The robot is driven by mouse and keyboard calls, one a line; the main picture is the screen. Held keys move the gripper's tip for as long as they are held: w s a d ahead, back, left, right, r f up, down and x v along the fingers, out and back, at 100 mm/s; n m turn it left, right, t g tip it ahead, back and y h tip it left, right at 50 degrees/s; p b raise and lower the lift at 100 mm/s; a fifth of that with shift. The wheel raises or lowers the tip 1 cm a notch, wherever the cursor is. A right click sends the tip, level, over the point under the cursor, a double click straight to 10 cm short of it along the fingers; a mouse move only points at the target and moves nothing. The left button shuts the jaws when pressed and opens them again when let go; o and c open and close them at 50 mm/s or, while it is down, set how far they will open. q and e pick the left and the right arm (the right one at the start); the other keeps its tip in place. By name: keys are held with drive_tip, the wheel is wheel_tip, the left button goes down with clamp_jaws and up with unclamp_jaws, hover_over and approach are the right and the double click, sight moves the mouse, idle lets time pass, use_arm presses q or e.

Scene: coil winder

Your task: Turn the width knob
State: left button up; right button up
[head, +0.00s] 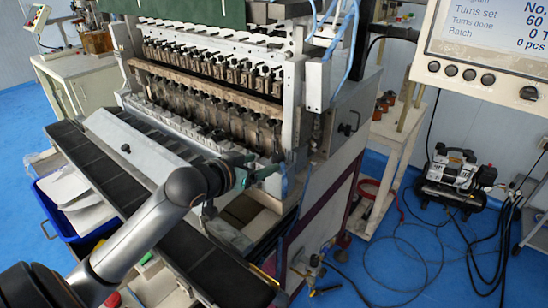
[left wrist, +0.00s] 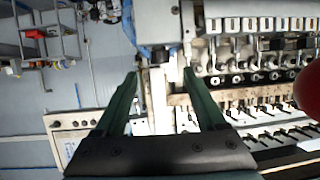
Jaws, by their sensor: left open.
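No readable label marks the width knob, so I cannot tell which one it is. A black knob (head: 345,128) sits on the right side plate of the coil winder (head: 215,75). My left gripper (head: 268,172) is at the winder's front right corner, apart from these knobs. In the left wrist view its two green fingers (left wrist: 160,75) are spread, with winder parts visible beyond them. My right gripper is out of view.
A long dark tray (head: 115,180) runs along the winder's front below my left arm. A blue bin (head: 65,225) stands at left. A compressor (head: 455,178) and loose hoses lie on the blue floor at right. Blue air tubes hang near the winder's right end.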

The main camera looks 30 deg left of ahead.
sight(275, 159)
use_arm(q)
drive_tip(key=x, duration=0.6)
drive_tip(key=shift+w+f, duration=0.2)
drive_tip(key=shift+w, duration=0.05)
drive_tip(key=shift+c, duration=0.2)
clamp_jaws()
